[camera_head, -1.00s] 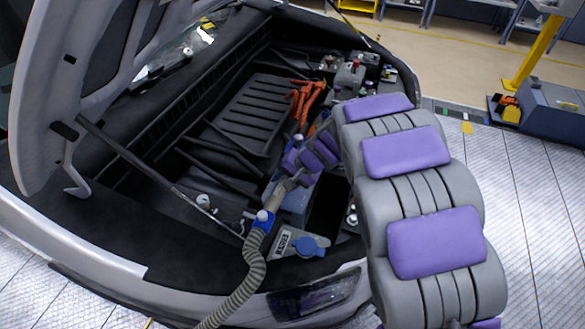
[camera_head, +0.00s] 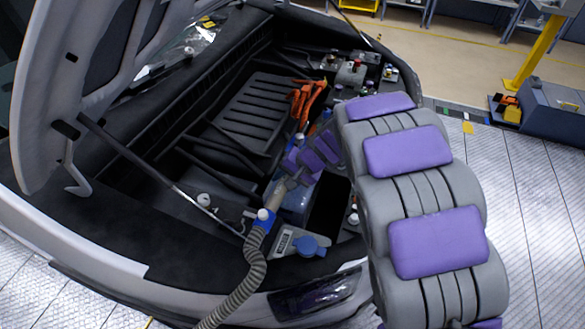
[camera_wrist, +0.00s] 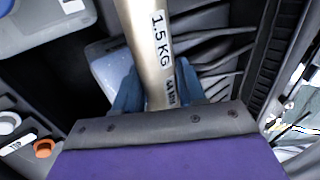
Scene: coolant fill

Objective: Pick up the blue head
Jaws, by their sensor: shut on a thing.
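The blue head (camera_head: 257,222), with a white cap, sits at the end of a ribbed grey hose (camera_head: 246,282) at the car's front edge. A pale metallic tube (camera_head: 274,194) runs from it up towards my gripper. In the wrist view this tube (camera_wrist: 143,30), marked "1.5 KG", passes between the blue fingers of my gripper (camera_wrist: 157,88), one on each side. My gripper is shut on this tube part of the blue head. In the head view, my purple and grey arm hides most of the fingers. The head itself is outside the wrist view.
The open front bay holds orange cables (camera_head: 306,103) and dark ribs. A blue cap (camera_head: 308,246) lies beside the head. The raised hood (camera_head: 75,90) and its strut (camera_head: 140,166) stand at the left. Clear floor (camera_head: 530,210) is at the right.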

